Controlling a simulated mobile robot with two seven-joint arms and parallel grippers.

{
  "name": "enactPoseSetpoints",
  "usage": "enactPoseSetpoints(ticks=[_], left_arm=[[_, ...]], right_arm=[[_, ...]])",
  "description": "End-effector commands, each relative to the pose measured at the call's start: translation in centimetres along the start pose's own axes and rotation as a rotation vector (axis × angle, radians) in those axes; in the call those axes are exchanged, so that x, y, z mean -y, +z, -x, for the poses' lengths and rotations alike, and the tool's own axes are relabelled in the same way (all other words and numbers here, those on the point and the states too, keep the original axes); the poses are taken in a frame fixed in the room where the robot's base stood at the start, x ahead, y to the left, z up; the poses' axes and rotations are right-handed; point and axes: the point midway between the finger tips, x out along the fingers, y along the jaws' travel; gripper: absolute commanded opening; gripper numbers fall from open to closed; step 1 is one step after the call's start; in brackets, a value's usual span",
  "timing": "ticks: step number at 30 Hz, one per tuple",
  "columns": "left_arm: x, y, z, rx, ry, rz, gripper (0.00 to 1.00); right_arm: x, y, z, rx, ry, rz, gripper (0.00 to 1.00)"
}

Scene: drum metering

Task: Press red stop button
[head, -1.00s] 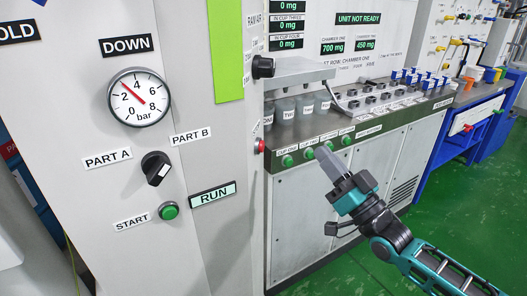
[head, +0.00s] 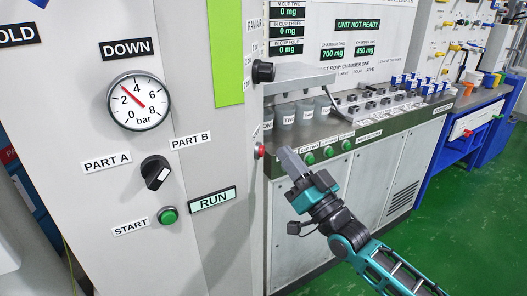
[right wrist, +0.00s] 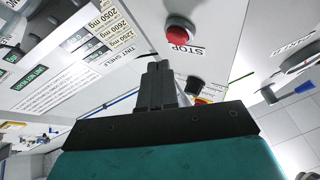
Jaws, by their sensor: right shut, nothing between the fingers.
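The red stop button (head: 260,152) sits on the narrow side face of the grey cabinet in the head view, seen edge-on. In the right wrist view it is a round red button (right wrist: 179,34) on a light panel, with a STOP label (right wrist: 185,49) beside it. My right gripper (head: 286,154) is shut and empty, its dark fingertips just right of the button in the head view. In the right wrist view the closed fingers (right wrist: 158,68) point up, their tips below and left of the button, with a gap in the picture. My left gripper is not in view.
A cabinet front carries a pressure gauge (head: 138,100), a black selector knob (head: 156,171) and a green start button (head: 168,216). A black knob (head: 263,71) projects above the stop button. Green buttons (head: 327,151) line the counter edge, with cups (head: 305,112) behind. Green floor (head: 450,230) is clear at right.

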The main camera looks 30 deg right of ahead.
Motion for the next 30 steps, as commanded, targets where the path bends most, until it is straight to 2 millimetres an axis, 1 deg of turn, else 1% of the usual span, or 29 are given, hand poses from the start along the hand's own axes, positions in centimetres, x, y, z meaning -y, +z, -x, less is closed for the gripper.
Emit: enactPoseSetpoints(ticks=[3,7,17,30], left_arm=[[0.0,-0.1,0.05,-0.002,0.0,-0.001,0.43],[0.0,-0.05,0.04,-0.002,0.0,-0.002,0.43],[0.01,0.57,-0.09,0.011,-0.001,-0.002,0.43],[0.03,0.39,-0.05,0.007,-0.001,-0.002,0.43]], right_arm=[[0.41,0.29,-0.59,-0.002,0.0,-0.001,0.0],[0.6,0.51,-0.81,0.0,-0.001,-0.001,0.0],[0.6,0.53,-0.81,0.0,-0.001,0.0,0.0],[0.59,0.52,-0.79,0.0,-0.001,0.0,0.0]])
